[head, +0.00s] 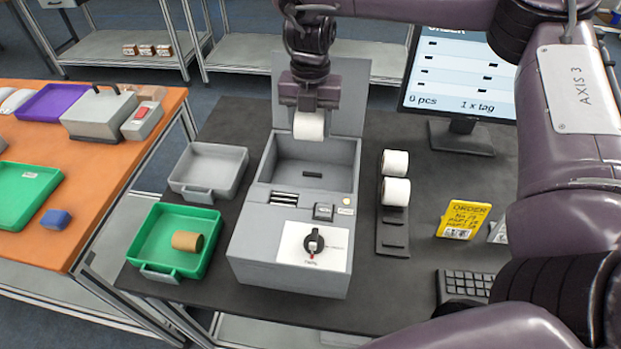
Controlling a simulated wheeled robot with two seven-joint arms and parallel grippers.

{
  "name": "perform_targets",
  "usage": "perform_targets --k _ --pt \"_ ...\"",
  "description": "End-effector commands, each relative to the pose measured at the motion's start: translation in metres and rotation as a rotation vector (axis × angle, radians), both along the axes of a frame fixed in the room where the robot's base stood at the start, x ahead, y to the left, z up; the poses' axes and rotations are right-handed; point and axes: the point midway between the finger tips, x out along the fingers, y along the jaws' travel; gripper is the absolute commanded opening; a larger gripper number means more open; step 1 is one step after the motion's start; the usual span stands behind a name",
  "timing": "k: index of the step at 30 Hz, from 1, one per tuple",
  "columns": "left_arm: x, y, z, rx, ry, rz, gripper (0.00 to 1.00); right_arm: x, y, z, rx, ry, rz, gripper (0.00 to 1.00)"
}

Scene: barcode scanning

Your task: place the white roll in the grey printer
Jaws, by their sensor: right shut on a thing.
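The grey printer (288,244) stands on the dark table with its lid (345,88) raised and its roll bay (325,175) open. My right gripper (309,108) points down above the bay, shut on a white roll (309,126). The roll hangs over the far part of the bay, apart from its floor as far as I can tell. Two more white rolls (396,163) sit on a dark rack (392,232) to the right of the printer. My left gripper is not in view.
A grey tray (208,151) and a green tray (151,228) holding a brown core (187,241) stand left of the printer. A monitor (461,75), a yellow order card (463,216) and a keyboard (463,285) are on the right. An orange table (88,157) stands at far left.

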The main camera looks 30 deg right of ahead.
Motion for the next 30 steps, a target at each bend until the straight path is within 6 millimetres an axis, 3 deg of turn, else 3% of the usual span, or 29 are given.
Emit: perform_targets --k 1,6,12,20,27,30 --pt "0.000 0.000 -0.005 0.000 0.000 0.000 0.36 -0.002 0.000 -0.020 0.003 0.008 -0.002 0.25" --pt "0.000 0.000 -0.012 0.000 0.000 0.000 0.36 -0.002 0.000 -0.066 0.003 0.007 -0.003 0.25" --pt "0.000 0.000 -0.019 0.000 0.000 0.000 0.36 -0.001 0.000 -0.107 0.001 0.003 -0.005 0.25" --pt "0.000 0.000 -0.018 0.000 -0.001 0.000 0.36 0.000 0.000 -0.126 0.000 0.001 -0.003 0.25" --pt "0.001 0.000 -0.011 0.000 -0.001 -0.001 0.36 0.000 0.000 -0.155 -0.002 0.001 -0.002 0.25" --pt "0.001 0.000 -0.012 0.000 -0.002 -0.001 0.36 0.000 0.000 -0.157 0.000 -0.001 -0.002 0.25"
